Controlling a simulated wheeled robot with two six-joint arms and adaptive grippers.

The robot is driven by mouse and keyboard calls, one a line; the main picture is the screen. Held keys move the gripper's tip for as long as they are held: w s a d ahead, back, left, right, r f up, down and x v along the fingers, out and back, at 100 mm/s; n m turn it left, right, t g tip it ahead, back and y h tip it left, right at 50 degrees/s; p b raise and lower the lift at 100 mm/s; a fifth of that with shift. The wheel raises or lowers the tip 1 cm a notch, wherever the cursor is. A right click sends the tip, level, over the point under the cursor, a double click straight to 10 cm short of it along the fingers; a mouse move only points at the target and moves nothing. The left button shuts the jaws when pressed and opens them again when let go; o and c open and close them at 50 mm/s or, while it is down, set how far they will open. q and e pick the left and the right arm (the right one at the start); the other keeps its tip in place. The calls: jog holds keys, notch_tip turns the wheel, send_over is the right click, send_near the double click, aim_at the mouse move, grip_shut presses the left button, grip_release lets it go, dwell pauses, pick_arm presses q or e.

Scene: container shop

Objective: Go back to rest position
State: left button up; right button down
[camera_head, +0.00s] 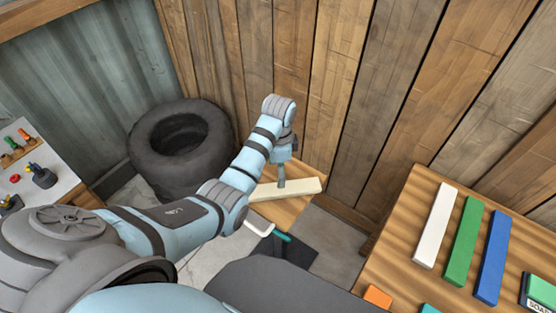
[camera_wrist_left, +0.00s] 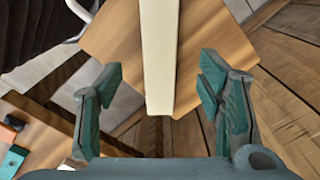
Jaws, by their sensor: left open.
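My left arm reaches from the left toward the wooden wall in the head view. Its gripper (camera_head: 281,180) points down over a long cream block (camera_head: 304,187) on a small wooden surface (camera_head: 283,212). In the left wrist view my open left gripper (camera_wrist_left: 157,75) has one teal finger on each side of the cream block (camera_wrist_left: 159,45), with clear gaps to both. The block's near end shows between the fingers. I cannot tell the exact height of the fingers above the surface. My right gripper is not in view.
A stack of black tyres (camera_head: 180,150) stands behind my left arm. At right, a wooden table (camera_head: 400,240) holds white (camera_head: 435,225), green (camera_head: 464,240) and blue (camera_head: 493,257) bars. A white table (camera_head: 65,183) with small colored items is at far left. Plank walls close the back.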

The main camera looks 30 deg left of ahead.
pick_arm(q)
notch_tip(320, 180, up, 3)
jog(key=shift+r, duration=0.1)
dwell(0.4)
